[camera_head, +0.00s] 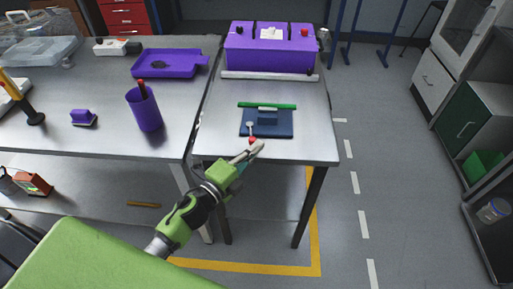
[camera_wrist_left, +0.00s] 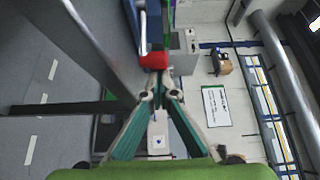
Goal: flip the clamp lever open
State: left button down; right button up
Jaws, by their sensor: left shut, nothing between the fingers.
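The clamp has a dark blue base plate (camera_head: 280,130) lying on the right-hand metal table. A short grey lever (camera_head: 249,128) with a red knob (camera_head: 252,140) points toward the table's front edge. My left gripper (camera_head: 257,146) is shut and empty, its tips right beside the red knob. In the left wrist view the red knob (camera_wrist_left: 153,61) shows just beyond the shut fingertips (camera_wrist_left: 157,96). I cannot tell whether they touch. My right gripper is not in view.
A green bar (camera_head: 266,105) lies along the plate's far edge. A purple housing (camera_head: 270,50) stands at the back behind a pale bar (camera_head: 267,76). The left bench holds a purple cup (camera_head: 147,112) and a purple tray (camera_head: 166,66). The tabletop right of the plate is clear.

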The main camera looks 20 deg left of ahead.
aim_at(223, 148)
pick_arm(q)
jog(key=shift+a, duration=0.1)
jog(key=shift+s+a+m+h, duration=0.1)
jog(key=shift+a+m+h, duration=0.2)
jog(key=shift+h, duration=0.1)
jog(key=shift+g, duration=0.3)
jog(key=shift+s+a+m+g+h+b, duration=0.2)
jog(key=shift+a+m+g+h+b, duration=0.15)
jog(key=shift+a+m+h, duration=0.45)
jog(key=shift+s+a+m+g+h+b, duration=0.25)
jog(key=shift+a+m+g+h, duration=0.25)
jog(key=shift+h, duration=0.5)
jog(key=shift+s+a+f, duration=0.1)
jog(key=shift+a, duration=0.25)
jog(key=a+b, duration=0.1)
jog(key=a, duration=0.2)
jog(key=shift+a, duration=0.2)
jog(key=shift+w+a+b, duration=0.2)
jog(key=shift+w+a, duration=0.05)
jog(key=shift+a, duration=0.55)
jog(key=shift+w+a+b, duration=0.15)
jog(key=shift+w+a, duration=0.1)
jog(key=shift+a, duration=0.5)
